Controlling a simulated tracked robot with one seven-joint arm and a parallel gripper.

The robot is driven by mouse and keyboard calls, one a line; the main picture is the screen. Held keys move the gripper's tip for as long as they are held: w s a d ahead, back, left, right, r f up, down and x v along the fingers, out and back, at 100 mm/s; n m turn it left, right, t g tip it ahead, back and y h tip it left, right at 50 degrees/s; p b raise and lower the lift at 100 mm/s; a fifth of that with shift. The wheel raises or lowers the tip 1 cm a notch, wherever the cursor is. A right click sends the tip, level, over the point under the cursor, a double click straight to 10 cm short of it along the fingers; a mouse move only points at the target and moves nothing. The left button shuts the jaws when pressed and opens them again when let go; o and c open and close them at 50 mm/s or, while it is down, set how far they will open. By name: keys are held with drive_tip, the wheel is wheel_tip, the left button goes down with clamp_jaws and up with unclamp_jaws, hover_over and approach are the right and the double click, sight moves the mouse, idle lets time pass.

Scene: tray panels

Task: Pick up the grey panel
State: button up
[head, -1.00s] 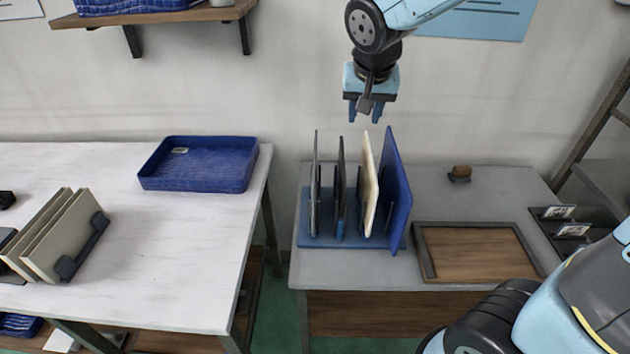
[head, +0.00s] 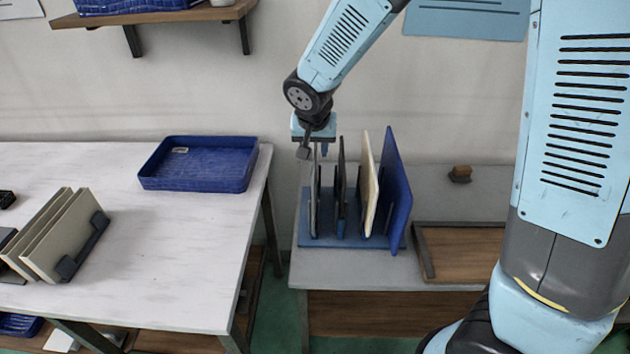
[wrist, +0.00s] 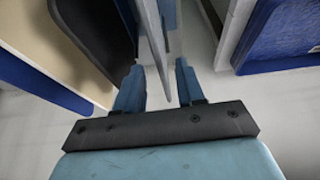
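The grey panel (head: 315,200) stands on edge at the left end of a blue rack (head: 355,240) on the grey table. My gripper (head: 316,150) is right above and at the top edge of this panel, pointing down. In the wrist view, my gripper (wrist: 159,88) has its two blue fingers apart, with the grey panel (wrist: 182,85) between them. Gaps show beside the panel, so the gripper is open and not clamped. The panel's lower part is partly hidden by the rack.
A dark panel (head: 341,185), a cream panel (head: 368,180) and a blue panel (head: 396,190) stand to the right in the rack. A wooden tray (head: 424,265) lies farther right. A white table (head: 190,260) with a blue basket (head: 200,180) is at left.

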sight(315, 154)
drive_tip(key=shift+w+x, duration=0.15)
drive_tip(key=shift+x, duration=1.4)
drive_tip(key=shift+w+x, duration=0.1)
drive_tip(key=shift+x, duration=1.5)
drive_tip(key=shift+r, duration=0.1)
clamp_jaws()
